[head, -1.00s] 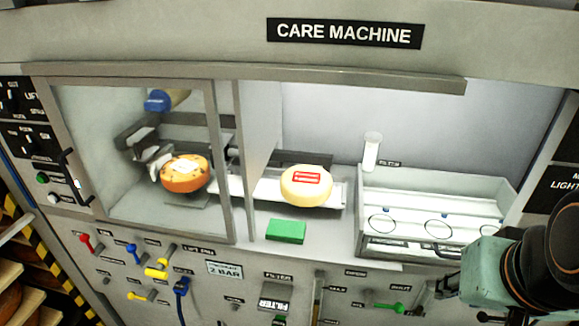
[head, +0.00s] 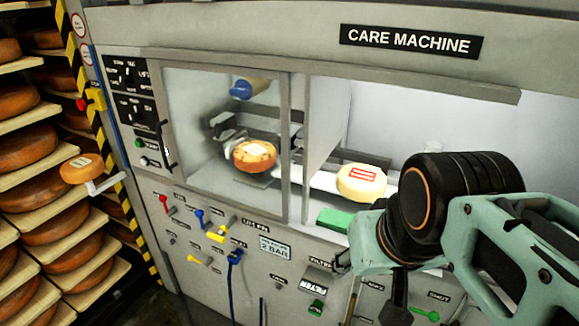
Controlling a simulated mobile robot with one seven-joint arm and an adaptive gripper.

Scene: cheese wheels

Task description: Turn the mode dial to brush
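The control panel (head: 137,112) with black dials is at the upper left of the care machine in the head view. An upper dial (head: 130,76) and a lower dial (head: 135,108) show on it. Their lettering is too small to read, so I cannot tell which is the mode dial or where it points. My gripper (head: 345,263) is at the lower middle right, in front of the machine and well to the right of the panel. Its fingers are small and partly hidden by my arm; I cannot tell whether they are open.
A glazed window (head: 225,140) covers an orange cheese wheel (head: 254,156). A pale cheese wheel (head: 362,183) and a green block (head: 334,219) are in the open bay. Coloured levers (head: 216,233) stick out below. Cheese shelves (head: 40,205) stand at the left.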

